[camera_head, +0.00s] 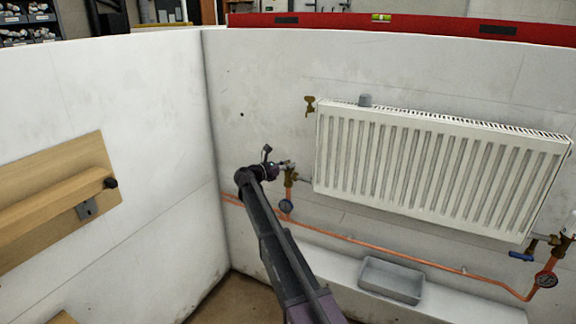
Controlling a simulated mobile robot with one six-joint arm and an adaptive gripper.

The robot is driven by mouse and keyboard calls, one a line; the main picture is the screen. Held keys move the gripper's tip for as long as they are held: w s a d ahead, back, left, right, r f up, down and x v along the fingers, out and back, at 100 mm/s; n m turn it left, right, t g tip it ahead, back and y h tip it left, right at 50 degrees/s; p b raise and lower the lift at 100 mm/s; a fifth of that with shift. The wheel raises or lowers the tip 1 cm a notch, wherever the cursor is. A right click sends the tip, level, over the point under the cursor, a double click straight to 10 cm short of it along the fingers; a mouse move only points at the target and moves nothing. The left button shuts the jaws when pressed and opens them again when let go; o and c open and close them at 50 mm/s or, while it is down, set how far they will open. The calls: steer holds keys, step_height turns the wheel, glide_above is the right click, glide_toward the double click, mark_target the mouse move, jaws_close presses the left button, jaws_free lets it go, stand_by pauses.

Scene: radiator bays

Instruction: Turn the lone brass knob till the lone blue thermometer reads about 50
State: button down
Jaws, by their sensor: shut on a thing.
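My gripper (284,166) is at the brass valve (289,178) by the lower left corner of the white radiator, shut on the valve's brass knob. The knob itself is mostly hidden by the gripper. A small round bluish thermometer (286,206) sits on the copper pipework just below that valve. Its needle and reading are too small to make out.
The radiator (440,170) fills the wall on the right. A brass piece (309,106) is at upper left. A grey tray (391,280) rests on the ledge below.

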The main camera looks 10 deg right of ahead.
steer(key=shift+w+m+g+h, duration=0.15)
steer(key=shift+m+g+h, duration=0.55)
steer(key=shift+m+g, duration=1.15)
steer(key=shift+n+g, duration=0.25)
steer(key=shift+g, duration=0.3)
steer(key=shift+c, duration=2.3)
jaws_free()
steer(key=shift+a, duration=0.1)
steer(key=s+a, duration=0.2)
steer(key=a, duration=0.9)
steer(key=shift+a, duration=0.3)
